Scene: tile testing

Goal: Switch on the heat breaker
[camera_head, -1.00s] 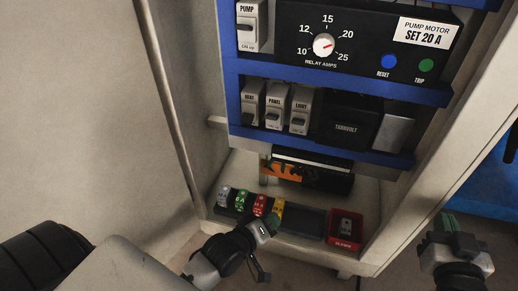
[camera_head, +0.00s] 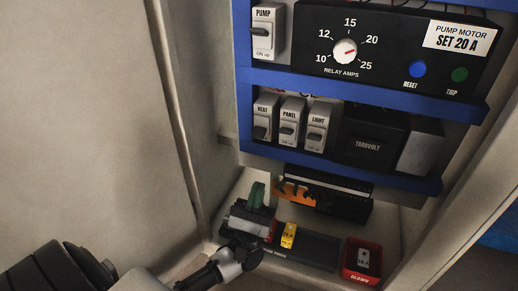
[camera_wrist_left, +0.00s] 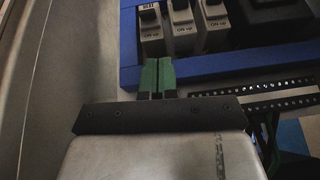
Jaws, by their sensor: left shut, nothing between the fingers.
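The heat breaker (camera_head: 265,119) is the leftmost of three grey breakers on the lower blue rail, marked HEAT, with its dark toggle low on its face. In the left wrist view the heat breaker (camera_wrist_left: 151,32) stands at the top, above the fingers. My left gripper (camera_head: 257,193) is shut and empty, its green fingertips pointing up, below the breaker and apart from it. My right gripper is out of view.
Panel (camera_head: 291,123) and light (camera_head: 318,129) breakers stand close to the right of heat. The blue rail edge (camera_head: 330,169) juts out below them. A fuse tray (camera_head: 310,250) with a yellow fuse (camera_head: 288,235) and a red box (camera_head: 362,261) sit on the cabinet floor.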

